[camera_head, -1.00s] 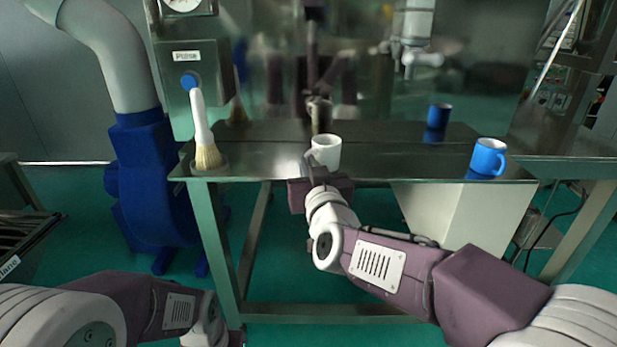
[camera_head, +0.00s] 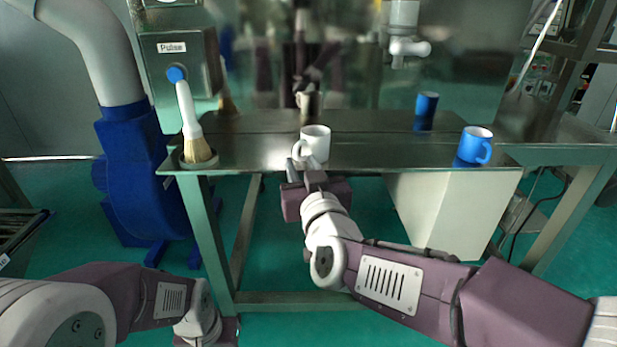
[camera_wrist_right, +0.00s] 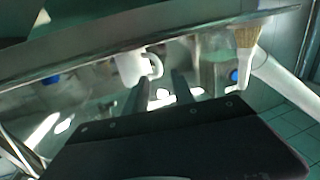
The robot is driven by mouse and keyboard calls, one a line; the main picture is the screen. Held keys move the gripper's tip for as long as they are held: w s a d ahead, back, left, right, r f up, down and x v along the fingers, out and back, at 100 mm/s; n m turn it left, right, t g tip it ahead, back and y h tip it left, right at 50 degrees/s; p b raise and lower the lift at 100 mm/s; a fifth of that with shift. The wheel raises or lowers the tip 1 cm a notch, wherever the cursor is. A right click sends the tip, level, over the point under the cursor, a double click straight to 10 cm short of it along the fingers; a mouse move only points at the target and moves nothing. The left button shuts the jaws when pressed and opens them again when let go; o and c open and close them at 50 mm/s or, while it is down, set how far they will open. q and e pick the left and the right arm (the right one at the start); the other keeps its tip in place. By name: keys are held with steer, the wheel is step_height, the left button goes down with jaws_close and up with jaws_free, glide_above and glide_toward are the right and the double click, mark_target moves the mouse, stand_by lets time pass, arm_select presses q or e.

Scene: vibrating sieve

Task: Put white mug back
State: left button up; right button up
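The white mug (camera_head: 317,143) stands upright on the steel table (camera_head: 250,152) near its front edge, its handle turned to the left and toward me. My right gripper (camera_head: 301,167) is just in front of the mug, below its handle, with its fingers apart and nothing between them. The right wrist view shows the white mug (camera_wrist_right: 128,68) with its handle beyond the two separated dark fingers of my right gripper (camera_wrist_right: 158,90). A gap shows there between the fingertips and the mug. My left gripper (camera_head: 208,340) is low at the bottom left, mostly cut off by the frame edge.
A blue mug (camera_head: 474,146) stands at the table's right front. A brush (camera_head: 190,125) stands at the left end, beside the box labelled Pulse (camera_head: 180,60). A shiny panel behind the table reflects the scene. The table between the white and blue mugs is clear.

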steer(key=p+v, duration=0.1)
steer(key=v, duration=0.6)
steer(key=shift+s+p, duration=0.2)
steer(key=shift+p, duration=0.2)
